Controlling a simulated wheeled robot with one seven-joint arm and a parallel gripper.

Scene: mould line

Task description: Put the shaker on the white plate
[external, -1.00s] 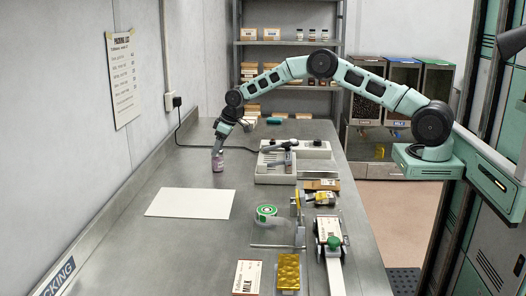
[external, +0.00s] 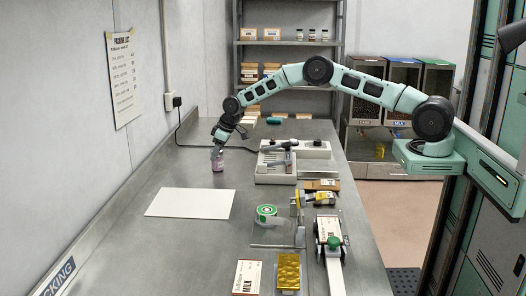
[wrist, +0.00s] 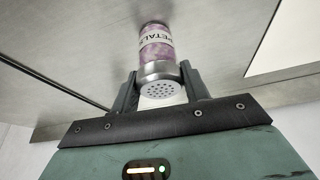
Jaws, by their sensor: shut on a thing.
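The shaker (external: 218,164) is a small jar with purple contents and a metal perforated cap. It stands upright on the steel bench, behind the white plate. In the wrist view the shaker (wrist: 158,52) shows a label reading "PETAL", and its cap is between my fingers. My gripper (external: 217,149) reaches down to it from above and is shut on its cap end; it also shows in the wrist view (wrist: 160,92). The white plate (external: 190,203) is a flat, bare rectangle on the bench, nearer the camera than the shaker. Its edge also shows at the right of the wrist view (wrist: 290,45).
The wall is at left. Bench between shaker and plate is clear.

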